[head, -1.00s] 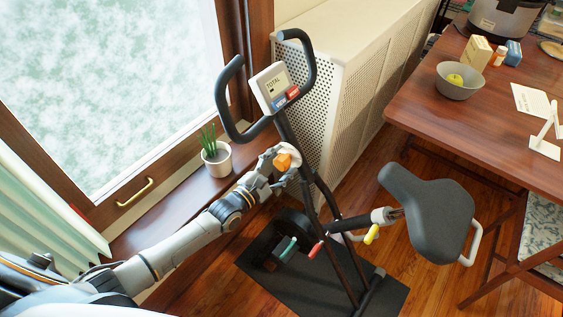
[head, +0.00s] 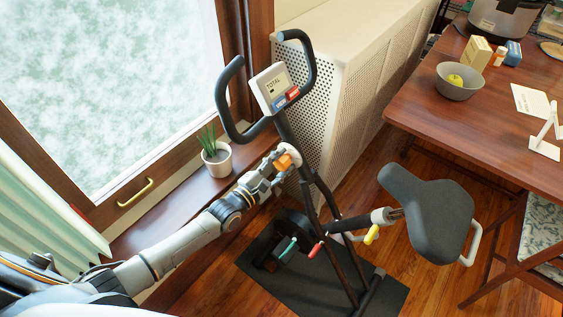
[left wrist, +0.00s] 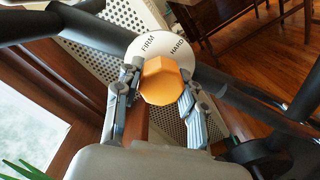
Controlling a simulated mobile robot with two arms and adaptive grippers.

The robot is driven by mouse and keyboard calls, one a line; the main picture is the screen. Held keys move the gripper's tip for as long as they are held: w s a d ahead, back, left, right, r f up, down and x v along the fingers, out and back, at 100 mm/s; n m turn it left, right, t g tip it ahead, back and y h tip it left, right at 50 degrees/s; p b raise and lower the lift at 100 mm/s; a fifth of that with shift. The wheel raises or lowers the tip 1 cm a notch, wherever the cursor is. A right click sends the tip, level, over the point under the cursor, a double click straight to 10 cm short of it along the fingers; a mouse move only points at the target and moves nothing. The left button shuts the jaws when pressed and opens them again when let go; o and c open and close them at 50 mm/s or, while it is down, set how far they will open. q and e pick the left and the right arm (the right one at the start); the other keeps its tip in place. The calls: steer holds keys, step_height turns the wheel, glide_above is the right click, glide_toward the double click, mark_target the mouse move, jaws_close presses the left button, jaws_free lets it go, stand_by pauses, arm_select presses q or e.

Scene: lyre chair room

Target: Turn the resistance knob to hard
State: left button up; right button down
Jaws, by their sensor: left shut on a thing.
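The orange resistance knob (head: 284,162) sits on a round white dial (head: 294,152) on the exercise bike's frame, below the console. In the left wrist view the knob (left wrist: 160,82) is large, and the dial (left wrist: 164,45) behind it reads FIRM at upper left and HARD at upper right. I cannot tell which label the knob points to. My left gripper (head: 279,166) is shut on the knob; in the left wrist view its fingers (left wrist: 160,92) flank the knob on both sides. The lower part of the dial is hidden. My right gripper is not in view.
The bike's handlebars (head: 234,98) and console (head: 272,88) rise above the knob. A potted plant (head: 216,163) stands on the sill to the left. A perforated radiator cover (head: 345,90) is behind. The bike seat (head: 430,208) and a wooden table (head: 425,100) are at right.

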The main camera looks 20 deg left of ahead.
arm_select(q)
steer(key=m, duration=0.5)
steer(key=shift+r+p, duration=0.1)
steer(key=shift+p, duration=0.3)
steer(key=m+p, duration=0.1)
steer(key=m, duration=0.3)
steer(key=shift+m, duration=0.3)
steer(key=m, duration=0.4)
steer(key=shift+y+p, duration=0.4)
steer(key=m, duration=0.4)
steer(key=shift+m+p, duration=0.35)
steer(key=shift+m, duration=0.05)
steer(key=m, duration=0.3)
steer(key=shift+s+d, duration=0.1)
steer(key=m, duration=0.4)
steer(key=shift+y, duration=0.3)
steer(key=m, duration=0.4)
steer(key=shift+d+m+t+b, duration=0.1)
steer(key=shift+m+t+b, duration=0.4)
steer(key=shift+m, duration=1.5)
